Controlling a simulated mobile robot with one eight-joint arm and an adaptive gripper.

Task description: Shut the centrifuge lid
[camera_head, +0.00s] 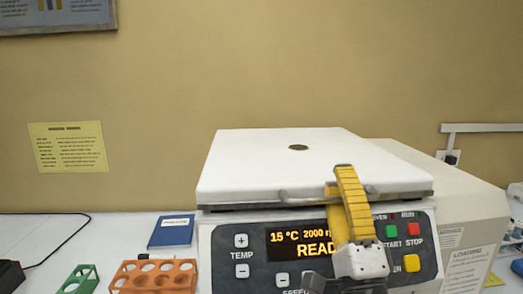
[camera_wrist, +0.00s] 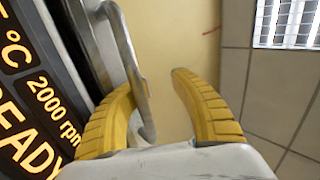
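The centrifuge (camera_head: 225,255) stands on the counter with its display lit "15 °C", "2000" and "READ". Its white lid (camera_head: 250,170) lies low and almost flat over the body. A dark line shows under the lid's front edge, and I cannot tell whether it is fully shut. My gripper (camera_head: 342,180) is in front of the lid's front edge, partly covering the panel. In the wrist view my gripper (camera_wrist: 153,82) has its yellow fingers apart. The metal lid handle (camera_wrist: 138,80) is between them, close beside the left finger; contact is unclear.
A green rack (camera_head: 80,280) and an orange rack (camera_head: 155,277) stand left of the centrifuge, with a blue book (camera_head: 172,231) behind. A black item (camera_head: 10,275) with a cable is at far left. A beige box-shaped machine (camera_head: 470,205) stands close on the right.

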